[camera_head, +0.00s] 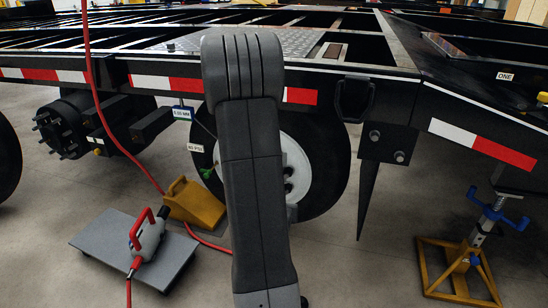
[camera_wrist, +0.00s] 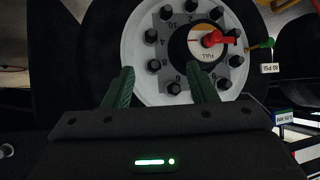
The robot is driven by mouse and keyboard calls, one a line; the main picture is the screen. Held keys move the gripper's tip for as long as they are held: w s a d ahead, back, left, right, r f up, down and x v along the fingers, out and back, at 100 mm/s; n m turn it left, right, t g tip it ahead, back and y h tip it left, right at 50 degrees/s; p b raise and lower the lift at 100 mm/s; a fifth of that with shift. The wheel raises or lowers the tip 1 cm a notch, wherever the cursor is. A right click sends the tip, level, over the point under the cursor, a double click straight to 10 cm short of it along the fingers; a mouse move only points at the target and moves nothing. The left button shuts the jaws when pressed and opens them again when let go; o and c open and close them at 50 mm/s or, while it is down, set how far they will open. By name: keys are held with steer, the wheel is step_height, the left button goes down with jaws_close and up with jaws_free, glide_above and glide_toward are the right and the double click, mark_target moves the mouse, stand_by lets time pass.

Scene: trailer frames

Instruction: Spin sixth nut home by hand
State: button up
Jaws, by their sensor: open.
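My gripper (camera_wrist: 160,68) is open, its two green fingers spread in front of the lower part of the white wheel (camera_wrist: 137,50). Dark nuts sit in a ring around the hub on a grey plate marked with numbers. Two nuts, a lower-left one (camera_wrist: 154,66) and a lower one (camera_wrist: 174,87), appear between the fingers in the picture; I cannot tell whether either finger touches them. I cannot tell which is the sixth nut. A round dial (camera_wrist: 208,45) marked FULL with a red pointer covers the hub centre.
A red-handled tool (camera_head: 150,235) lies on a grey wheeled platform (camera_head: 95,240), its red hose crossing the floor. A yellow chock (camera_head: 190,203) is by the tyre. A bare studded hub (camera_head: 60,130) is at left, a yellow jack stand (camera_head: 455,270) at right. The trailer frame (camera_head: 380,75) overhangs.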

steer(key=w+a+r+m+t+h+p, duration=0.2)
steer(key=w+a+t+h, duration=0.3)
steer(key=w, duration=0.6)
steer(key=w+d+t+b, duration=0.1)
steer(key=w+d+b, duration=0.2)
steer(key=w, duration=1)
steer(key=shift+d+f+y+b, duration=0.2)
steer(key=shift+d+y+b, duration=0.1)
steer(key=shift+b, duration=0.15)
steer(key=shift+c, duration=0.2)
steer(key=shift+s, duration=0.1)
steer(key=c, duration=0.9)
